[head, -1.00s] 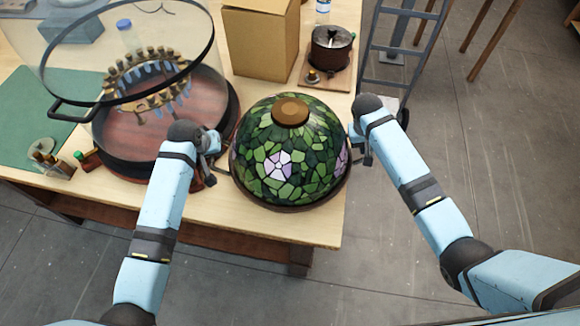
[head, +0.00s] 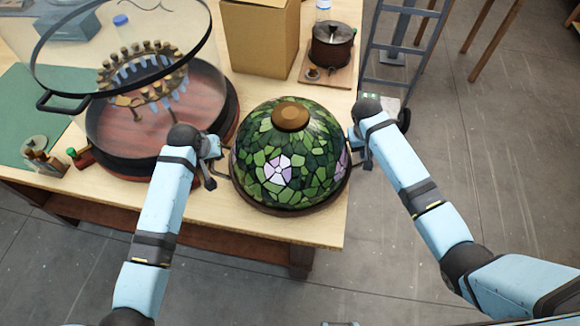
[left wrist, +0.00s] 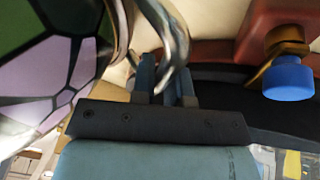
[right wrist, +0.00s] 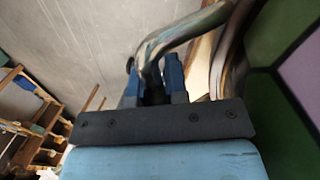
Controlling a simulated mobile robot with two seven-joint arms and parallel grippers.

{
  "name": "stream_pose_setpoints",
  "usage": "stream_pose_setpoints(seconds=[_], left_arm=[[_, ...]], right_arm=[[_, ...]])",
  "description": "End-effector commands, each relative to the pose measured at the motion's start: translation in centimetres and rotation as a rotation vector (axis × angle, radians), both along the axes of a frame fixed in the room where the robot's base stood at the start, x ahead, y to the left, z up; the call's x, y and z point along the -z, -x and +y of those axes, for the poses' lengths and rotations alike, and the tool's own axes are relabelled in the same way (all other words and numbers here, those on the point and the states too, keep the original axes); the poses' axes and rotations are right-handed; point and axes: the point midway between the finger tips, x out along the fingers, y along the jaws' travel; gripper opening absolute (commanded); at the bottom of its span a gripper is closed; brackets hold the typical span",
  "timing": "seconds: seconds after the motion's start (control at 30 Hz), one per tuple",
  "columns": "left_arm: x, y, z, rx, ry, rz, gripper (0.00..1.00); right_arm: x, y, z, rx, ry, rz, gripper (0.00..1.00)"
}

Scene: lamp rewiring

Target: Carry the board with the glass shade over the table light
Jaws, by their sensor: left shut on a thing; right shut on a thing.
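The glass shade (head: 289,160) is a green leaded dome with pale purple flowers and a brown cap. It sits upright on a round dark board (head: 288,212) with metal handles at its sides, over the table's right part. My left gripper (head: 213,152) is shut on the left handle, which also shows in the left wrist view (left wrist: 172,40). My right gripper (head: 359,145) is shut on the right handle, seen in the right wrist view (right wrist: 170,45). I cannot tell the board's height above the table. No table light is clearly recognisable; the shade may hide it.
Left of the shade, a large dark round base (head: 130,165) stands under a ring of brass sockets (head: 146,73) and a clear dark-rimmed cover (head: 60,30). A cardboard box (head: 258,38) and a dark pot (head: 332,45) are behind.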

Motion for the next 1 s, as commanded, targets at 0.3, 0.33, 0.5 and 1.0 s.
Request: stream_pose_setpoints(seconds=[0.3, 0.33, 0.5, 1.0], left_arm=[[0.9, 0.0, 0.0, 0.000, -0.001, 0.000, 0.40], [0.9, 0.0, 0.0, 0.000, -0.001, 0.000, 0.40], [0.8, 0.0, 0.0, 0.000, 0.000, 0.000, 0.40], [-5.8, 2.8, 1.2, 0.000, -0.001, -0.004, 0.40]], right_arm=[[0.9, 0.0, 0.0, 0.000, 0.000, 0.000, 0.40], [0.9, 0.0, 0.0, 0.000, 0.000, 0.000, 0.40], [0.9, 0.0, 0.0, 0.000, 0.000, 0.000, 0.40], [0.9, 0.0, 0.0, 0.000, 0.000, 0.000, 0.40]])
